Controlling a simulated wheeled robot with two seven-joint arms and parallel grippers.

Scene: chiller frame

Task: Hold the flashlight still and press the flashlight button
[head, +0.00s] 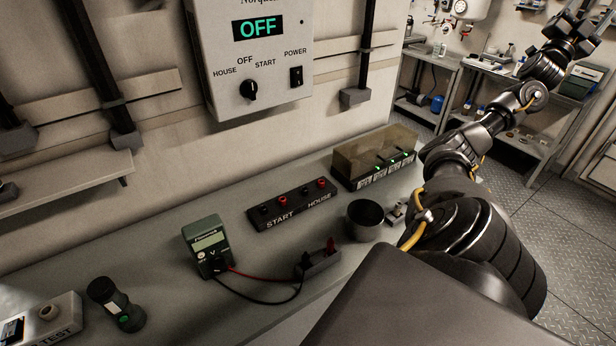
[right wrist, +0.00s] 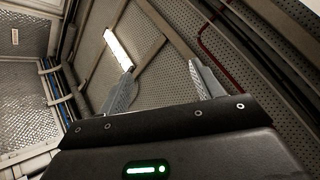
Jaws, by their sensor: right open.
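The flashlight (head: 116,306) is a dark, short cylinder with a wide head. It rests on the grey bench at the lower left of the head view, and a green button shows near its lower end. My right arm reaches up to the upper right of the head view, far from the flashlight. In the right wrist view my right gripper (right wrist: 161,67) has its two fingers spread apart with nothing between them, facing the ceiling. My left gripper is not in view.
A box marked TEST (head: 48,318) stands just left of the flashlight. A green multimeter (head: 206,246) with red and black leads, a START/HOUSE terminal strip (head: 291,205), a dark cup (head: 365,218) and a clear-covered fuse box (head: 374,157) stand further right. A panel (head: 250,60) reads OFF.

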